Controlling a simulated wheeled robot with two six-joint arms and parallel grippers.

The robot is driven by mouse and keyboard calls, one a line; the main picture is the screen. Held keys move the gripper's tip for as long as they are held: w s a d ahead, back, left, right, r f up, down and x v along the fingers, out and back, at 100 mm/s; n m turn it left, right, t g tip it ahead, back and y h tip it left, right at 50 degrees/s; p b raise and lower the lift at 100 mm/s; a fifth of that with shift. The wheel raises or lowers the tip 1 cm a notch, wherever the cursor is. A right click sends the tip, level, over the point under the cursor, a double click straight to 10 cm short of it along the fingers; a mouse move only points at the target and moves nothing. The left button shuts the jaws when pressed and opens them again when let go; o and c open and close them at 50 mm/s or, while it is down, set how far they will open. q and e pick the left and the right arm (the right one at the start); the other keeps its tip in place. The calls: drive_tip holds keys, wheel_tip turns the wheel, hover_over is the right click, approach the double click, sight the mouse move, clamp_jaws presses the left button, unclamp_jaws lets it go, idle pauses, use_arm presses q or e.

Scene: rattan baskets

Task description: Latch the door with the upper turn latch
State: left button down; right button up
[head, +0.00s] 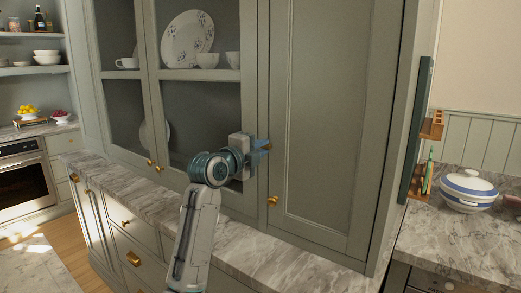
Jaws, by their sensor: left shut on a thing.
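The tall grey-green cabinet has a solid panelled door (322,110) at the right, flush with the frame, and glass doors to its left. My left gripper (263,146) is at this door's left edge, at mid-height. It is shut on the upper turn latch (268,146), a small brass piece mostly hidden by the fingers; its angle cannot be told. A lower brass knob or latch (272,201) shows below it near the same edge. My right gripper is not in view.
A marble counter (300,265) runs beneath the cabinet doors, bare in front of the solid door. Dishes, including a patterned plate (187,38), stand behind the glass. A blue-striped lidded pot (467,189) stands on the right-hand counter.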

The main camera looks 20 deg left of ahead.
use_arm(q)
drive_tip(key=shift+f, duration=0.1)
drive_tip(key=c, duration=1.4)
unclamp_jaws()
